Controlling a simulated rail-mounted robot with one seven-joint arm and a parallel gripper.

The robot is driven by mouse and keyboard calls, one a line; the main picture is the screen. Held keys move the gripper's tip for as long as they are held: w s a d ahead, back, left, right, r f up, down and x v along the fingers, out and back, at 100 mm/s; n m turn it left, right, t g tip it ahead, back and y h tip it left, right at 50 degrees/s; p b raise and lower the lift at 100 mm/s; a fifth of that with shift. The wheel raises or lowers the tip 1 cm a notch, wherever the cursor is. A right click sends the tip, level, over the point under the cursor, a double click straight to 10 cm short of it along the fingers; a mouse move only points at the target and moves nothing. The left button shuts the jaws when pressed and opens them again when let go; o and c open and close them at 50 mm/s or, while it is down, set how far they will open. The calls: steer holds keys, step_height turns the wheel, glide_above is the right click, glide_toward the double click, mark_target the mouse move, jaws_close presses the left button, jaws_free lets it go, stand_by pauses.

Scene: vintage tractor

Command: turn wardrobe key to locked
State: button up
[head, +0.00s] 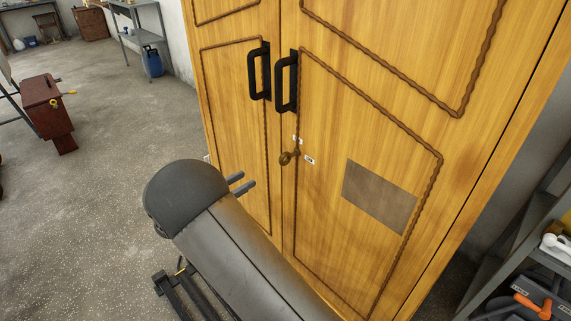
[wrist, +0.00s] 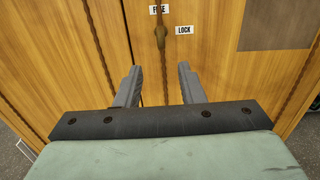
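The wooden wardrobe (head: 228,80) stands with both doors shut and two black handles (head: 286,80) at their meeting edges. The brass key (head: 289,157) sits in the right door below the handles. It also shows in the wrist view (wrist: 160,36), hanging roughly upright. One white label reading LOCK (wrist: 184,30) is to the right of the key, and another label (wrist: 159,9), partly covered by the key and hard to read, is above it. My gripper (head: 243,185) is open and empty, to the lower left of the key and apart from it. Its fingers (wrist: 156,76) point towards the doors below the key.
A grey plate (head: 379,197) is fixed on the right door. A shelf with tools (head: 520,285) stands at the right edge. A red-brown box (head: 47,105) and a workbench (head: 140,35) are at the left. The floor (head: 110,200) between is clear.

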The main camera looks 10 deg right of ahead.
mark_target(285, 158)
steer(key=x, duration=1.6)
steer(key=shift+d, duration=0.25)
jaws_close()
